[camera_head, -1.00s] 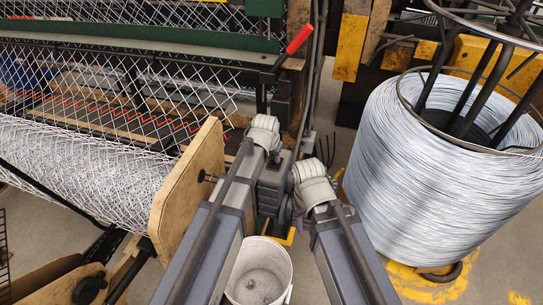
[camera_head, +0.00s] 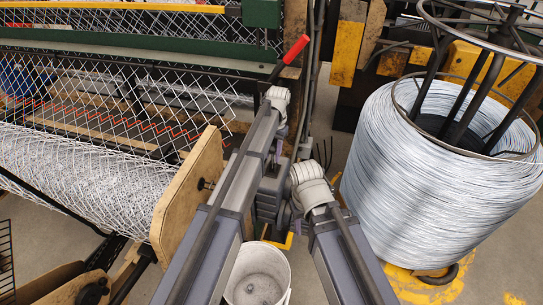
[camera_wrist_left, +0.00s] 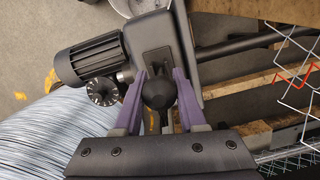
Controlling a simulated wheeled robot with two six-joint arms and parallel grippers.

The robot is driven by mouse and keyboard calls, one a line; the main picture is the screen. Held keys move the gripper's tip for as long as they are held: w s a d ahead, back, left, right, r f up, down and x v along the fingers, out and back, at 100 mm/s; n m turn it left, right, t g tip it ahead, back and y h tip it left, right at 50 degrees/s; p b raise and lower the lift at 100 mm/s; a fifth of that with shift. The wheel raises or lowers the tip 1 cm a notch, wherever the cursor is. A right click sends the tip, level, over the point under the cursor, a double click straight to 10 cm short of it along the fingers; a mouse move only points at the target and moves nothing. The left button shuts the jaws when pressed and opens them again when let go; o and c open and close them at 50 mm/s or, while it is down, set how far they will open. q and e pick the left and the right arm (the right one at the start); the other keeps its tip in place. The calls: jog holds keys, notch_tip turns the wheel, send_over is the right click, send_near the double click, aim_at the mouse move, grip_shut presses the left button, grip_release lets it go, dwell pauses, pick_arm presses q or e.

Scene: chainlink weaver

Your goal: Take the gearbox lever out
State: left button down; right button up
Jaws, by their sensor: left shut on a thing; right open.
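The gearbox lever ends in a round black knob (camera_wrist_left: 158,90), seen in the left wrist view in front of the dark gearbox plate (camera_wrist_left: 185,50). My left gripper (camera_wrist_left: 158,86) has its purple fingers on both sides of the knob and is shut on it. In the head view my left gripper (camera_head: 279,150) shows only as a bit of purple beyond the forearm, and the lever is hidden there. A finned motor (camera_wrist_left: 88,62) and a small dial (camera_wrist_left: 102,92) sit beside the lever. My right gripper is hidden behind its arm.
A red-handled lever (camera_head: 297,47) stands near my left wrist. A white bucket (camera_head: 257,275) is below, between my arms. A wooden-flanged mesh roll (camera_head: 85,175) lies left, and a large wire coil (camera_head: 430,180) stands right. Bare floor shows between gearbox and coil.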

pick_arm(q)
jog(key=shift+w+g, duration=0.3)
jog(key=shift+w, duration=0.05)
dwell(0.3)
jog(key=c, duration=0.6)
grip_release()
jog(key=shift+d, duration=0.1)
jog(key=shift+o, duration=0.2)
jog(key=shift+r, duration=0.15)
jog(key=p+v, duration=0.7)
jog(key=shift+r+p, duration=0.25)
jog(key=shift+p, duration=0.05)
jog(key=shift+w, duration=0.1)
jog(key=shift+c, duration=0.2)
